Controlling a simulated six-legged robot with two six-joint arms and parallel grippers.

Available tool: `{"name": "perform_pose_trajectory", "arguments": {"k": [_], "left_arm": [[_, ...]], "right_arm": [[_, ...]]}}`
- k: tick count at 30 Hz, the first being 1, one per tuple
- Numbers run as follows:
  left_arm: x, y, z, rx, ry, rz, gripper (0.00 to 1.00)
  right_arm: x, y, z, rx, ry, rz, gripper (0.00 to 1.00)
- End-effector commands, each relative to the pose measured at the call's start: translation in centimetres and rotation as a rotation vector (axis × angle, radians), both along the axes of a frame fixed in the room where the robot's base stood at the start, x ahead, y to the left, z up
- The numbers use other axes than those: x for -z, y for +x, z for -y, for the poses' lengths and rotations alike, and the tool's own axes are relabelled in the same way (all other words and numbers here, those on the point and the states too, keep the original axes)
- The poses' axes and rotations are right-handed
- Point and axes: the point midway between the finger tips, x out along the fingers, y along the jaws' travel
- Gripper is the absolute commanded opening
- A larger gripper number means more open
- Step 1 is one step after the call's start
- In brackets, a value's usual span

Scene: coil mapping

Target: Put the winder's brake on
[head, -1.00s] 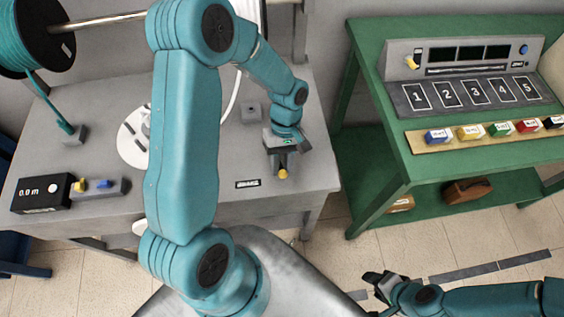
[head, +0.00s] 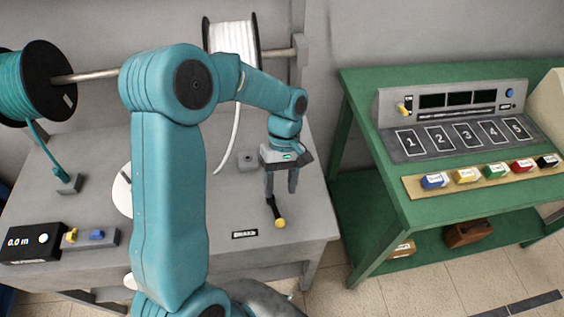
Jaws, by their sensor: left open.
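The winder's brake lever (head: 275,210) is a short dark arm with a yellow knob (head: 280,223) at its near end. It stands on the grey bench beside a small black label plate (head: 245,234), too small to read surely. My left gripper (head: 281,190) is open, pointing down just behind the knob. Its fingers are apart and partly overlap the lever's far end in the picture; I cannot tell whether they touch it. The lever's base is partly hidden by the gripper. My right gripper is out of view.
A teal reel (head: 25,85) and white reel (head: 233,38) hang behind. A green table (head: 360,120) stands right.

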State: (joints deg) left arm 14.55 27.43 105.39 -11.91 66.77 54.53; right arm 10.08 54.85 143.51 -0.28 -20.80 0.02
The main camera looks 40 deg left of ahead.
Motion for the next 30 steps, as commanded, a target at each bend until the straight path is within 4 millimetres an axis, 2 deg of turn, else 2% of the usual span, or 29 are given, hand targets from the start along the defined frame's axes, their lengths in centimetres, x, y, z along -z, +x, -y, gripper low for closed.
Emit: {"name": "perform_pose_trajectory", "arguments": {"k": [3,6,11,30], "left_arm": [[-2.7,1.2,-0.6,0.001,0.001,0.006,0.51],[-4.4,1.8,-1.1,0.001,0.000,0.003,0.51],[-6.1,2.4,-1.5,0.002,-0.001,0.000,0.51],[-6.5,2.5,-1.6,0.002,-0.001,-0.001,0.51]], "right_arm": [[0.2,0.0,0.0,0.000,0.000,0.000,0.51],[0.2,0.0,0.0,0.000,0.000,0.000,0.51],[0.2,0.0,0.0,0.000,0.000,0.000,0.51],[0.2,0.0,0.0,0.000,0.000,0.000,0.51]]}}
